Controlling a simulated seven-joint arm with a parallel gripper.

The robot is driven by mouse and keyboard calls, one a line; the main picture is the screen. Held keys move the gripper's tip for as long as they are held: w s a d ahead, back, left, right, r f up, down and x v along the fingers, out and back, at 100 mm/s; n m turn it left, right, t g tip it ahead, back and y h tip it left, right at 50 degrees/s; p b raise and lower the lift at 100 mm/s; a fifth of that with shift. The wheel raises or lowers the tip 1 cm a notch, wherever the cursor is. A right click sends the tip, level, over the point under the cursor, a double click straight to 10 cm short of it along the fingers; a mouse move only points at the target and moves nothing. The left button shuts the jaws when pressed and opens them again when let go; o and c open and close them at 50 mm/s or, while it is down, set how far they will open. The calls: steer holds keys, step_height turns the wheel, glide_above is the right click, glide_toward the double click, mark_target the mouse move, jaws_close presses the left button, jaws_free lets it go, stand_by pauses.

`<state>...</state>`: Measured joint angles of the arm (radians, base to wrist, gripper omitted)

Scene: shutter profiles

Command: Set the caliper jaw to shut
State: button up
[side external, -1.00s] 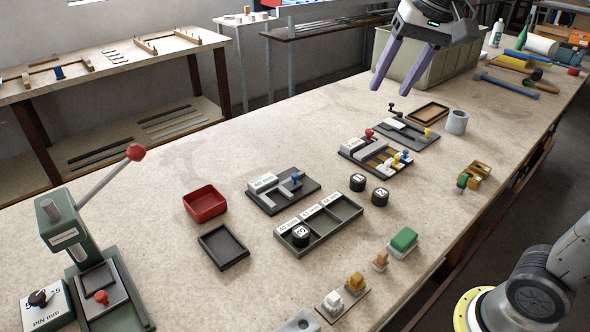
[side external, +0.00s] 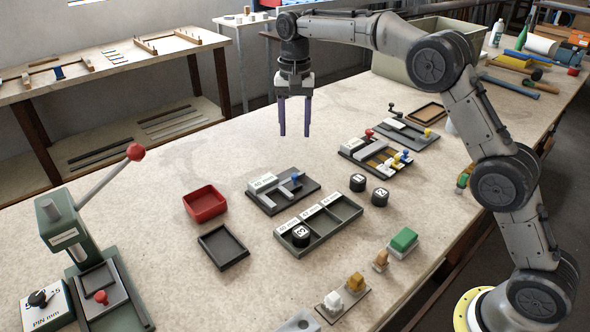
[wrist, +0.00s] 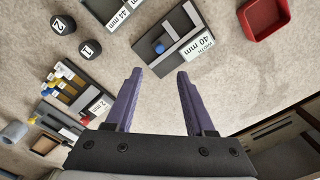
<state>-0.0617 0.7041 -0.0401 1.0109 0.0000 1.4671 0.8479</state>
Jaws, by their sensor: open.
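The caliper is a dark plate (side external: 270,206) with a white block marked 40 mm (side external: 263,183), near the middle of the bench. Its light grey jaw piece carries a blue knob (side external: 296,177). In the wrist view the blue knob (wrist: 160,47) shows on the dark plate, with the 40 mm block (wrist: 198,45) to its right. I cannot tell how wide the jaw gap is. My gripper (side external: 294,132) hangs pointing down above the bench, behind the caliper in the side view, open and empty. Its purple fingers also show in the wrist view (wrist: 158,80), apart from the knob.
A three-part tray (side external: 318,224) with a black numbered cylinder stands in front of the caliper. A red bin (side external: 205,203) is at its left. Two more numbered cylinders (side external: 368,190) and a board with coloured knobs (side external: 376,153) are at its right. Bench behind the caliper is clear.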

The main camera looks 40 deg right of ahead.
mark_target(295, 175)
step_height(295, 175, down, 13)
steer(key=shift+r, duration=0.1)
stand_by(0.3)
steer(key=shift+c, duration=0.2)
jaws_close()
stand_by(1.2)
